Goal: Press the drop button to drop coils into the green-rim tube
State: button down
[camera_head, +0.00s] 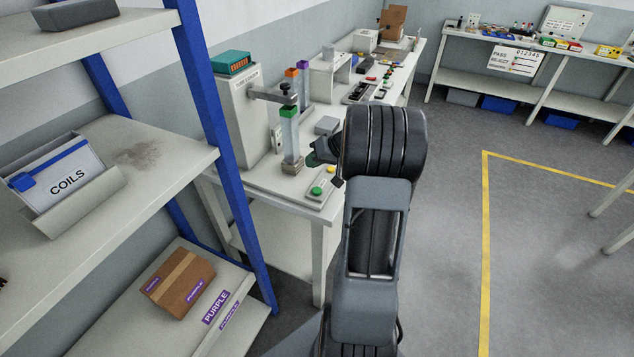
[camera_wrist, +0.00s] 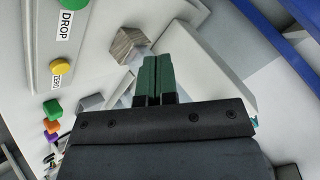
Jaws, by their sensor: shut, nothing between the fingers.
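The green-rim tube (camera_head: 290,135) stands upright on the white table under the black nozzle (camera_head: 286,90) of the machine. I cannot make out what is inside the tube. In the head view, the button box (camera_head: 322,180) with a green button (camera_head: 316,190) and a yellow button (camera_head: 331,170) lies in front of it. In the wrist view, the green button (camera_wrist: 76,4) is by the DROP label, partly cut off at the top edge. The yellow button (camera_wrist: 60,67) is below it. My gripper (camera_wrist: 154,80) is shut and empty, beside the box and apart from the buttons.
Behind the tube stand orange-rimmed (camera_head: 291,73) and purple-rimmed (camera_head: 303,67) tubes. A white machine (camera_head: 240,110) stands to the left. A shelf with blue posts (camera_head: 205,90) holds a COILS bin (camera_head: 85,185). The floor right of my arm is open.

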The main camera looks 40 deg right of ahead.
notch_tip(320, 180, up, 4)
jog(key=a+m+p, duration=0.2)
jog(key=m+p, duration=0.3)
jog(key=m, duration=0.1)
jog(key=shift+s+d+f+m+t+h+p, duration=0.25)
jog(key=shift+d+f+m+h, duration=0.3)
jog(key=shift+m, duration=2.2)
jog(key=shift+s+d+f+m+t+h+p, duration=0.2)
jog(key=shift+f+m+h, duration=0.5)
jog(key=shift+m, duration=2)
jog(key=shift+s+d+f+m+t+h+p, duration=0.2)
jog(key=shift+d+f+m+h, duration=0.45)
jog(key=shift+m, duration=2.1)
jog(key=shift+w+a+r, duration=0.1)
jog(key=shift+r, duration=0.05)
jog(key=b, duration=0.6)
send_over(317, 191)
notch_tip(317, 191, down, 8)
jog(key=shift+r, duration=0.2)
jog(key=shift+f+b, duration=0.55)
jog(key=shift+f, duration=0.05)
jog(key=shift+f+b, duration=0.3)
jog(key=shift+b, duration=0.05)
